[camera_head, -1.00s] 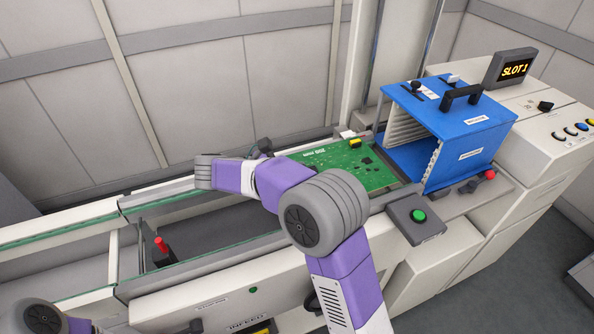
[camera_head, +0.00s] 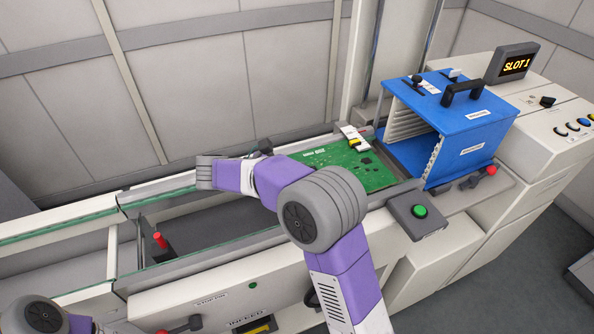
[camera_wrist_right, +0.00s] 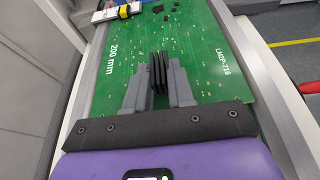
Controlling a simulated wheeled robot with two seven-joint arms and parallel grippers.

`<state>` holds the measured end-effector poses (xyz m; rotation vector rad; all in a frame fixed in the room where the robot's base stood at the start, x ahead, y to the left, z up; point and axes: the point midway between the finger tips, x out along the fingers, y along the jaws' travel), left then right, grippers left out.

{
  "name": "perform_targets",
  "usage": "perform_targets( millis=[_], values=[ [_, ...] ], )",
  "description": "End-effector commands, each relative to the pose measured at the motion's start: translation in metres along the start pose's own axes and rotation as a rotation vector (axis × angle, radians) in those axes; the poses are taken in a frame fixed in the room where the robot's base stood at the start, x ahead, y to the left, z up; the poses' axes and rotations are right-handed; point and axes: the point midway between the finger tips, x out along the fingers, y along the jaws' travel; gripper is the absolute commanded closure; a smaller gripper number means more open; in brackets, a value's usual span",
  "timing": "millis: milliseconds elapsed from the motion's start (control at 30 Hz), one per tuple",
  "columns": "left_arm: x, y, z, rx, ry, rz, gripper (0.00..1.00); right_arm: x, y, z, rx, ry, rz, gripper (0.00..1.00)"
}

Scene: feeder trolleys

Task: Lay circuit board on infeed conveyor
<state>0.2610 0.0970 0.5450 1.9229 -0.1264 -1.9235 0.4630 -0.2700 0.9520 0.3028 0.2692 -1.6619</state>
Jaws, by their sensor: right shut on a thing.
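The green circuit board (camera_head: 345,163) lies flat between the conveyor rails, just left of the blue magazine (camera_head: 468,127). In the right wrist view the board (camera_wrist_right: 205,60) fills the middle, with its near edge at my fingers. In the head view my right arm hides this gripper and the board's left end. The infeed conveyor (camera_head: 215,242) has pale rails with greenish inner edges and stretches left of the board. My left arm shows only at the bottom left, with its gripper out of view.
A white bar with a yellow part (camera_head: 354,140) reaches over the board's back corner. A red-tipped pin (camera_head: 158,240) stands in the conveyor bed. A green button box (camera_head: 418,213) and red-knobbed lever (camera_head: 489,171) are at the right. The display (camera_head: 515,65) reads SLOT 1.

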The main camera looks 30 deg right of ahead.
Motion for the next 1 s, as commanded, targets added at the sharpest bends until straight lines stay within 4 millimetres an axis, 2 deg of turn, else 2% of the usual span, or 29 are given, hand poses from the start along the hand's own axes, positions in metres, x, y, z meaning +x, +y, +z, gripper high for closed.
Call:
perform_targets(
  millis=[700, 733, 900, 1000],
  values=[
    [0.0, 0.0, 0.0, 0.0, 0.0, 0.0, 0.57, 0.004, 0.0, -0.011, 0.001, -0.002, 0.0, 1.0],
    [0.0, 0.0, 0.0, 0.0, 0.0, 0.0, 0.57, 0.004, 0.0, -0.011, 0.001, -0.002, 0.0, 0.72],
    [0.0, 0.0, 0.0, 0.0, 0.0, 0.0, 0.57, 0.004, 0.0, -0.011, 0.001, -0.001, 0.0, 0.47],
    [0.0, 0.0, 0.0, 0.0, 0.0, 0.0, 0.57, 0.004, 0.0, -0.011, 0.001, -0.001, 0.0, 0.47]
  ],
)
